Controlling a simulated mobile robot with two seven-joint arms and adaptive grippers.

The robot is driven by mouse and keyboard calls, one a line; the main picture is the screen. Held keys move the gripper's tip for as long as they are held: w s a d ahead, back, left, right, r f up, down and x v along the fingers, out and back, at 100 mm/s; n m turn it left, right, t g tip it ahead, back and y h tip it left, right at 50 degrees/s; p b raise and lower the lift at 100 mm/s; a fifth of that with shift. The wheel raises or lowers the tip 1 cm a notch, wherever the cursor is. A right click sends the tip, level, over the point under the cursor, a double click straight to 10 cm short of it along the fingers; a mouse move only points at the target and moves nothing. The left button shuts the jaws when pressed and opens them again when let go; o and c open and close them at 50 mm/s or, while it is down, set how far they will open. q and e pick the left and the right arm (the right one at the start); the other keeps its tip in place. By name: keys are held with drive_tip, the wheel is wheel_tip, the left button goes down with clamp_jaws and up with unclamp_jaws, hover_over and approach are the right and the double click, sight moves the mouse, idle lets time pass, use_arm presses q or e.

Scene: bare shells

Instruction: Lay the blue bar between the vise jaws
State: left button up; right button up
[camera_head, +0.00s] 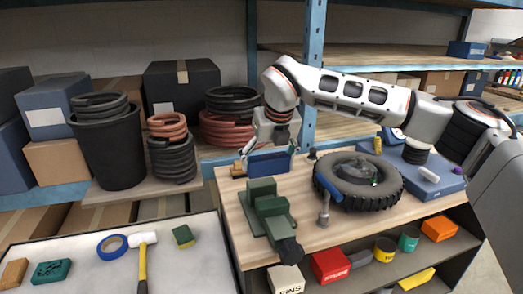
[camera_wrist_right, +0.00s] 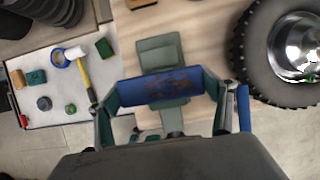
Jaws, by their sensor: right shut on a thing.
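The blue bar (camera_head: 268,164) is held by my right gripper (camera_head: 268,156), whose fingers are shut across its length. In the head view it appears just behind the green vise (camera_head: 268,212) on the wooden bench. In the right wrist view my right gripper (camera_wrist_right: 163,86) has one finger at each end of the blue bar (camera_wrist_right: 168,84). The bar covers the middle of the green vise (camera_wrist_right: 158,50), with green parts showing on either side. The bar looks raised above the vise; the gap between the jaws is hidden. My left gripper is in neither view.
A tyre (camera_head: 358,183) lies on the bench right of the vise, with a blue-handled post (camera_head: 325,205) beside it. A pale tray (camera_head: 190,270) with a hammer (camera_head: 142,260) and small items is at front left. Coiled hoses (camera_head: 172,158) and shelves stand behind.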

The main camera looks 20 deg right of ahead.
sight(267, 172)
drive_tip(key=shift+w, duration=0.45)
drive_tip(key=shift+s+f, duration=0.2)
drive_tip(key=shift+s, duration=0.1)
drive_tip(key=shift+f+b, duration=0.2)
drive_tip(key=shift+b, duration=0.2)
drive_tip(key=shift+f, duration=0.4)
wheel_tip(267, 172, down, 2)
drive_tip(key=shift+f+b, duration=0.1)
drive_tip(key=shift+b, duration=0.7)
drive_tip(key=shift+f, duration=0.3)
drive_tip(key=shift+w+f+b, duration=0.1)
drive_tip(key=shift+f+b, duration=0.35)
drive_tip(key=shift+f, duration=0.05)
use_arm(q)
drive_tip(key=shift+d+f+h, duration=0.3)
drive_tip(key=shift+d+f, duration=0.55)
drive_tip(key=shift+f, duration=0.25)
